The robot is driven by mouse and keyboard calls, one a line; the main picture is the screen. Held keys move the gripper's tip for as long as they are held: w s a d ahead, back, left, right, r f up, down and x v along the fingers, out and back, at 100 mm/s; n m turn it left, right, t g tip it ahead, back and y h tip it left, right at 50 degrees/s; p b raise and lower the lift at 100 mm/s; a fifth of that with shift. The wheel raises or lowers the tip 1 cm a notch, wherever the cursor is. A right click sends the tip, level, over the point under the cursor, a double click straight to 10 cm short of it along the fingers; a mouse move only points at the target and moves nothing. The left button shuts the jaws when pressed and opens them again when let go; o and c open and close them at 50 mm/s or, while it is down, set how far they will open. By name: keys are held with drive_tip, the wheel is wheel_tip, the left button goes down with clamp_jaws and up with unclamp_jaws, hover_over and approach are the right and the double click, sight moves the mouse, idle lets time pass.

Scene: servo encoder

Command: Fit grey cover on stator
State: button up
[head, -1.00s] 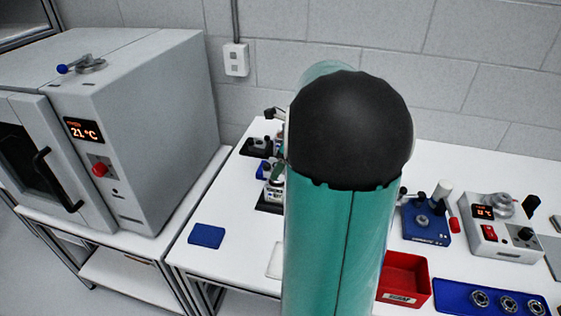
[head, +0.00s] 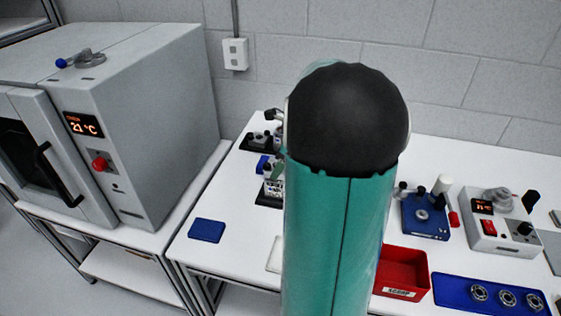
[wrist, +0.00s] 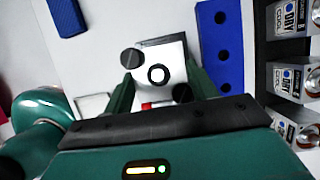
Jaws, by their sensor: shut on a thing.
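In the wrist view my gripper (wrist: 160,76) has its two dark green fingers on either side of a pale grey square piece (wrist: 168,52), which I take to be the grey cover. The piece has a dark ring with a pale centre and lies between the fingertips, so the jaws are shut on it. Round black knobs show at its left and lower right; I cannot tell whether they belong to it or to something beneath. I cannot make out the stator. In the head view my own arm hides the gripper and the middle of the bench.
A blue strip with holes (wrist: 221,45) and several labelled boxes (wrist: 292,78) stand right in the wrist view. In the head view are an oven (head: 150,130), a blue pad (head: 207,230), a red bin (head: 402,272), a blue tray with rings (head: 455,290) and a grey device (head: 497,238).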

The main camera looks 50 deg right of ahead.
drive_tip(key=shift+f, duration=0.7)
drive_tip(key=o, duration=1.5)
drive_tip(key=shift+c, duration=0.2)
wheel_tip(320, 180, up, 9)
drive_tip(key=shift+a, duration=0.1)
idle(0.4)
drive_tip(key=a+r+n, duration=0.3)
drive_tip(key=a+n, duration=0.5)
drive_tip(key=a, duration=0.4)
drive_tip(key=s+a+n+h, duration=0.1)
drive_tip(key=s+a+n, duration=0.3)
drive_tip(key=a+n, duration=0.6)
drive_tip(key=s+a+f+n+t+h, duration=0.1)
drive_tip(key=s+a+n, duration=0.4)
drive_tip(key=a+n, duration=0.6)
drive_tip(key=shift+s+n+t, duration=0.25)
drive_tip(key=shift+n+t, duration=0.05)
drive_tip(key=shift+n, duration=0.4)
